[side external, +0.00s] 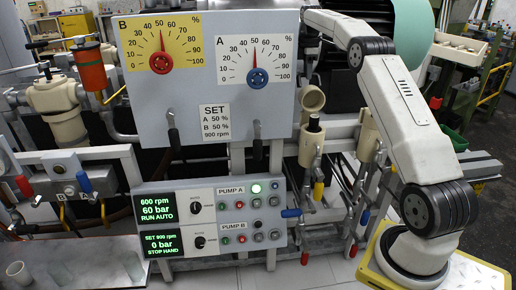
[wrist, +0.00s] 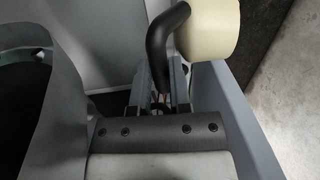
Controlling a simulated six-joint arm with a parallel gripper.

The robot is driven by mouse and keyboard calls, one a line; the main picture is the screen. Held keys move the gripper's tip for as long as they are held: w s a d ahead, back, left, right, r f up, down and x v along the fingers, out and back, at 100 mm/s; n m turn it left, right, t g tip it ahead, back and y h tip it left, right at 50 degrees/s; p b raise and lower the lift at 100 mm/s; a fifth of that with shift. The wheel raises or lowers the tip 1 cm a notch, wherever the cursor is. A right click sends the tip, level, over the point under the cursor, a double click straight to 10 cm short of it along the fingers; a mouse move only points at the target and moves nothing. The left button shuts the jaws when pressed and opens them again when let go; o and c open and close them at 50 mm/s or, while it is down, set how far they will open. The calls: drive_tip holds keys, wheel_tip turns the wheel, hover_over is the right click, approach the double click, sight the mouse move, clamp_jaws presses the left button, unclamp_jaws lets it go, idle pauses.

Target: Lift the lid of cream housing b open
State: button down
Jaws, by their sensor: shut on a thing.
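In the wrist view my gripper (wrist: 160,88) is shut on a black curved handle (wrist: 166,42). A cream rounded part (wrist: 208,28) is right beside the handle; I cannot tell whether it is the lid or body of housing b. In the side view my gripper is hidden behind the gauge board. Two cream housings stand right of the board: one (side external: 311,144) has a tilted cream cap (side external: 312,97) and a black piece above it, the other (side external: 369,138) stands further right. No letter shows on either, so I cannot tell which is b.
The gauge board (side external: 208,80) hides the space behind it. Below it is a pump panel (side external: 210,215) with lit displays. A cream vessel (side external: 65,118) and an orange cylinder (side external: 91,70) stand at left. A grey wall (wrist: 235,110) runs close right of my gripper.

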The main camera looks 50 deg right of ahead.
sight(314, 85)
drive_tip(key=shift+w+d+f, duration=0.15)
drive_tip(key=shift+w+d, duration=0.05)
idle(0.5)
drive_tip(key=c, duration=0.6)
unclamp_jaws()
drive_tip(key=shift+r, duration=0.3)
drive_tip(key=shift+r, duration=1.25)
drive_tip(key=shift+s+a+r, duration=1.3)
drive_tip(key=shift+s+r, duration=0.35)
drive_tip(key=shift+s, duration=0.25)
drive_tip(key=shift+s+a+r, duration=1.35)
drive_tip(key=shift+s+r, duration=0.35)
drive_tip(key=shift+s, duration=0.25)
drive_tip(key=shift+s+a+r, duration=1.3)
drive_tip(key=shift+s+r, duration=0.35)
drive_tip(key=shift+s, duration=0.25)
